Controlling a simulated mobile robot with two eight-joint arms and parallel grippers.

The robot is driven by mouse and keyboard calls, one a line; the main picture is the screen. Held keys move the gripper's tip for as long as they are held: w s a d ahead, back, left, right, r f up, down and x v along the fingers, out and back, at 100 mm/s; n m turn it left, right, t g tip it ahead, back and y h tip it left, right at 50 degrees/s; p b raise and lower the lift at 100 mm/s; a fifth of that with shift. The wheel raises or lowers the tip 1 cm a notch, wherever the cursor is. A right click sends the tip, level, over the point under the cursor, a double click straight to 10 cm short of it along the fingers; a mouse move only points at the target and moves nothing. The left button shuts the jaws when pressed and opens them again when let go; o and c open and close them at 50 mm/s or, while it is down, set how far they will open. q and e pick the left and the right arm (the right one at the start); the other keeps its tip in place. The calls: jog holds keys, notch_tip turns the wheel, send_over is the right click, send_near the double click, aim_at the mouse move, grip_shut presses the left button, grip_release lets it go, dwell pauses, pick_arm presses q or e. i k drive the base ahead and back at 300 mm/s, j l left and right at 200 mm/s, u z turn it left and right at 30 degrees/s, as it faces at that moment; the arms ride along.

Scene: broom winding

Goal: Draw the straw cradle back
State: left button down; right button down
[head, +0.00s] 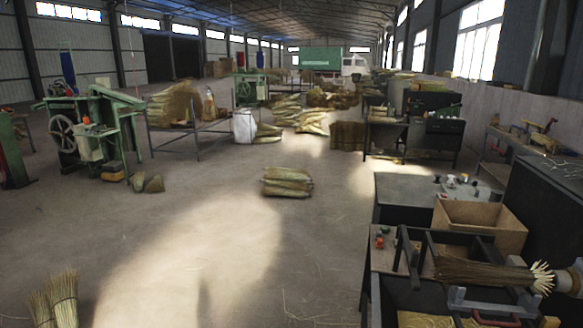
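At the lower right is a dark-framed bench (385,290). A bundle of straw (480,272) lies on it, its pale cut ends fanned toward the right. A grey metal bracket piece (490,303) sits under and in front of the bundle and looks like the straw cradle. The lower part of the cradle is cut off by the picture's edge. Neither of my grippers is in view.
Black upright posts (402,252) rise at the bench's left side. An open cardboard box (480,222) stands behind the straw. A dark panel (545,210) is at the right. Straw bundles (55,300) stand at lower left. The floor between is mostly clear.

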aim_at(527, 306)
jog(key=z, duration=1)
